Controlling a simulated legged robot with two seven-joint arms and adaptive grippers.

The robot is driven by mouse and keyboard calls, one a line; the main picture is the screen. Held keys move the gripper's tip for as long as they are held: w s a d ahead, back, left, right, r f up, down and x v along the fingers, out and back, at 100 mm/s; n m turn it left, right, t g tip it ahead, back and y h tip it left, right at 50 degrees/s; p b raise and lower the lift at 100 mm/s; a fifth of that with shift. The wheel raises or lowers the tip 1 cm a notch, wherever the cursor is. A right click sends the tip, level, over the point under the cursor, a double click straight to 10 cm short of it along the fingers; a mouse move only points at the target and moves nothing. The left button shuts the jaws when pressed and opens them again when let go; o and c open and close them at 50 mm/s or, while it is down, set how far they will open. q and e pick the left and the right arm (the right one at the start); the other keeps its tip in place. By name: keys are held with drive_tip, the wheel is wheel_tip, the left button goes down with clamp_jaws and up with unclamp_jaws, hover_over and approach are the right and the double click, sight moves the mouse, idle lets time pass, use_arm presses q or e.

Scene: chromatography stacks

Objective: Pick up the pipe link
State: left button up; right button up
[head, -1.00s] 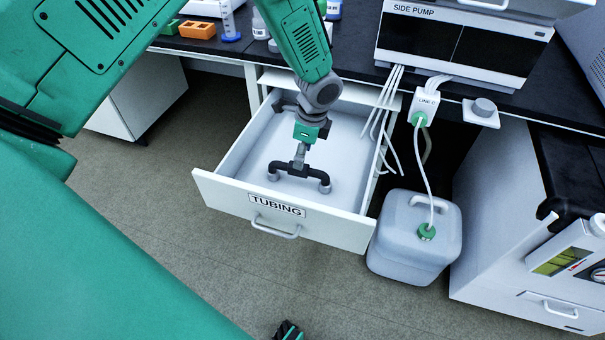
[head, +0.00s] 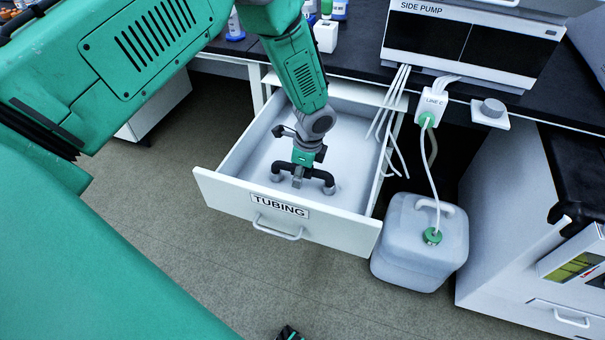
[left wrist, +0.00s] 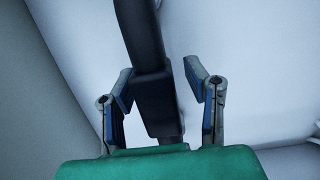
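The pipe link (head: 321,176) is a dark U-shaped pipe with grey ends, lying in the open drawer marked TUBING (head: 228,193). My left gripper (head: 298,180) is right over its middle, pointing down. In the left wrist view, the dark pipe link (left wrist: 152,75) runs between the two fingers of the left gripper (left wrist: 165,95). The fingers are apart, with a visible gap on the right side and the left finger very close to the link. Part of the link is hidden behind the gripper.
The drawer walls stand around the link, with bare floor inside. A grey canister (head: 415,245) with a tube stands right of the drawer. Thin white tubes (head: 388,120) hang near its back right corner. The side pump (head: 470,45) stands on the dark bench.

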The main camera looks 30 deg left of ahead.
use_arm(q)
clamp_jaws()
